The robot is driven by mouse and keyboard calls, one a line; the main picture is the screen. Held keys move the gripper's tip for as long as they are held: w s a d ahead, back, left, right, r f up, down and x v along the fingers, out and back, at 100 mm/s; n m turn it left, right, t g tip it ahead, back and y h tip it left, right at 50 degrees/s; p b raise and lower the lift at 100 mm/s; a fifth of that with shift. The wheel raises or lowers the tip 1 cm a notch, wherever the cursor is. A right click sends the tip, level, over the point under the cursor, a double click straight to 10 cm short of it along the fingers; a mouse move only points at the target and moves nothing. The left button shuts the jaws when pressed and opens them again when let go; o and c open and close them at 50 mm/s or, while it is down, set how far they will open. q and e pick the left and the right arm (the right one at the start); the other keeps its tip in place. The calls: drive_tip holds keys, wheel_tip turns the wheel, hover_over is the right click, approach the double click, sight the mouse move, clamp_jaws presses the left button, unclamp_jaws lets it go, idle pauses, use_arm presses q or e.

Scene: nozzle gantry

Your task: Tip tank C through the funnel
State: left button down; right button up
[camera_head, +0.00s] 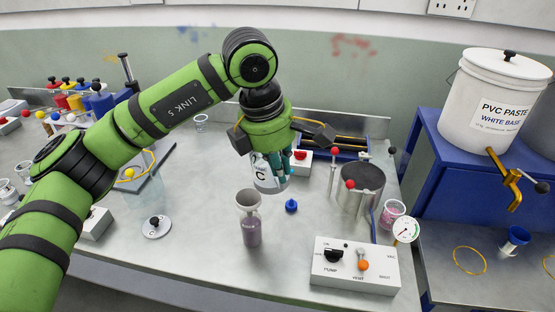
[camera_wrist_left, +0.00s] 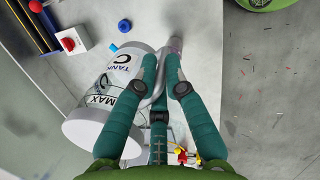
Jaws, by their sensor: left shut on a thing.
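Tank C (camera_head: 268,177) is a clear and white cylinder marked "C". My left gripper (camera_head: 286,170) is shut on it at its side, with teal fingers. In the left wrist view, tank C (camera_wrist_left: 100,92) shows its "TANK C" and "MAX" marks, and the fingers (camera_wrist_left: 160,80) close at its edge, seemingly on a handle. The tank looks near upright and raised above the table. The white funnel (camera_head: 247,197) sits in the neck of a bottle of purple liquid (camera_head: 251,233), in front and slightly left of the tank. Tank and funnel look apart. My right gripper is not in view.
A blue cap (camera_head: 291,206) lies right of the bottle. A control box (camera_head: 355,266) stands at the front right, with a metal cylinder (camera_head: 360,187) behind it. A round plate with a black knob (camera_head: 157,228) lies left. The table in front of the bottle is clear.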

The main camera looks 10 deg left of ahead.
sight(280, 153)
use_arm(q)
drive_tip(key=shift+w+d+p+v, duration=0.15)
drive_tip(key=shift+p+v, duration=0.2)
drive_tip(key=shift+v, duration=0.45)
drive_tip(key=shift+w+d+p+v, duration=0.1)
drive_tip(key=shift+p+v, duration=0.25)
drive_tip(key=shift+v, duration=0.4)
